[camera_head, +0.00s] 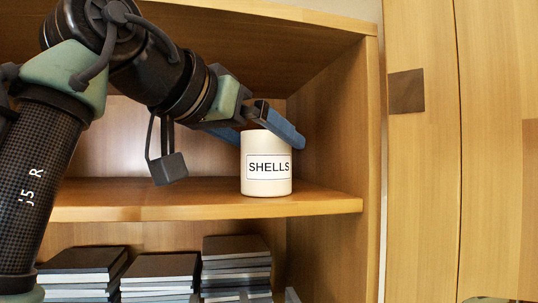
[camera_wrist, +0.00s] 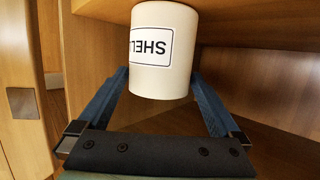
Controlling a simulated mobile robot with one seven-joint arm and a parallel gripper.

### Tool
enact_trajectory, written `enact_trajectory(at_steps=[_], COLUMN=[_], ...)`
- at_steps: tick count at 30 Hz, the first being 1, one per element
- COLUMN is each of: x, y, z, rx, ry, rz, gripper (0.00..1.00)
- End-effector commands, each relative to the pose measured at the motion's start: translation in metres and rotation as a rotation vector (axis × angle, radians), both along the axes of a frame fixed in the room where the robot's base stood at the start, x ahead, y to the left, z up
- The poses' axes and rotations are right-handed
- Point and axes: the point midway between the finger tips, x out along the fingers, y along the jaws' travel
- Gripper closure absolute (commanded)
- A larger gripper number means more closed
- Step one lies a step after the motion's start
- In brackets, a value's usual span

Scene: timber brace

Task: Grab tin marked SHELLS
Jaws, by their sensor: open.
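The white tin marked SHELLS (camera_head: 266,178) stands upright on the wooden shelf (camera_head: 200,201), near its right end and front edge. My gripper (camera_head: 268,130) reaches in from the upper left, with its blue fingers at the top of the tin. In the wrist view the tin (camera_wrist: 163,60) appears upside down between the two finger tips. The fingers of my gripper (camera_wrist: 155,85) are spread, one on each side of it. I cannot tell whether either finger touches the tin.
The cabinet's right side wall (camera_head: 340,130) stands close to the tin. A board above closes the compartment. Stacks of dark books (camera_head: 236,262) fill the compartment below. The shelf left of the tin is clear.

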Motion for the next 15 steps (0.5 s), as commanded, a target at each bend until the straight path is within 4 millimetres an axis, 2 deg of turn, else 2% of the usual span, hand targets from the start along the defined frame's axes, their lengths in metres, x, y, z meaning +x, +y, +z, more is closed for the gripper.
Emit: enact_trajectory(at_steps=[9,15], x=[0.03,0.036], y=[-0.022,-0.026], z=[-0.008,-0.014], rx=[-0.001,-0.001], ry=[0.002,0.0], rz=[0.001,0.001], gripper=[0.0,0.0])
